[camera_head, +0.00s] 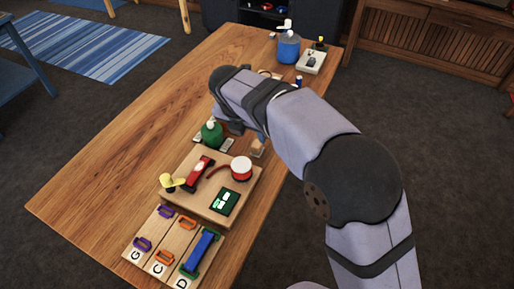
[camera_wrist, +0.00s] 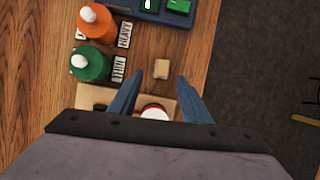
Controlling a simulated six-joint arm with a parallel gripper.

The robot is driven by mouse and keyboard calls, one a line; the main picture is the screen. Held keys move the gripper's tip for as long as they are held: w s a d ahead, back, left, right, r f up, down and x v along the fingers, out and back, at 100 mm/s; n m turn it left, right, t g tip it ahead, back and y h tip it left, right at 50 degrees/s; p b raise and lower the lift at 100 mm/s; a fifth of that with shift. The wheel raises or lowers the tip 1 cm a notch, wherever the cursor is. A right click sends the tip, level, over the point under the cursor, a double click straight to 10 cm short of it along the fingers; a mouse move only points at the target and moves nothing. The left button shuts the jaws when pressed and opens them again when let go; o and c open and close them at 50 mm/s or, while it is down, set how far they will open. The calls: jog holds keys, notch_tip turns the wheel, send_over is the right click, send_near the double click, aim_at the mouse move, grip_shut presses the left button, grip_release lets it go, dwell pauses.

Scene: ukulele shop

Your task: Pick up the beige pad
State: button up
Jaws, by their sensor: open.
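The beige pad (camera_wrist: 161,69) is a small block lying on the wooden table, just beyond my fingertips in the wrist view. In the head view, the beige pad (camera_head: 257,148) is partly hidden by my arm and gripper. My gripper (camera_wrist: 159,78) is open and empty, with its two blue fingers apart. The pad appears between the lines of the fingers in the wrist view. The height of the fingers above it is hard to tell.
A green bottle (camera_wrist: 90,63) and an orange bottle (camera_wrist: 97,24) stand left of the pad beside labelled cards. A blue tray (camera_wrist: 148,12) lies beyond it. A wooden board (camera_head: 230,208) holds a red-and-white spool (camera_head: 241,169) and tools. The table's left side (camera_head: 110,160) is clear.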

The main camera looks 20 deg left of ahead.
aim_at(257, 144)
jog(key=shift+d+p+x, duration=0.2)
jog(key=shift+p+x, duration=0.7)
jog(key=shift+x, duration=2.75)
grip_shut()
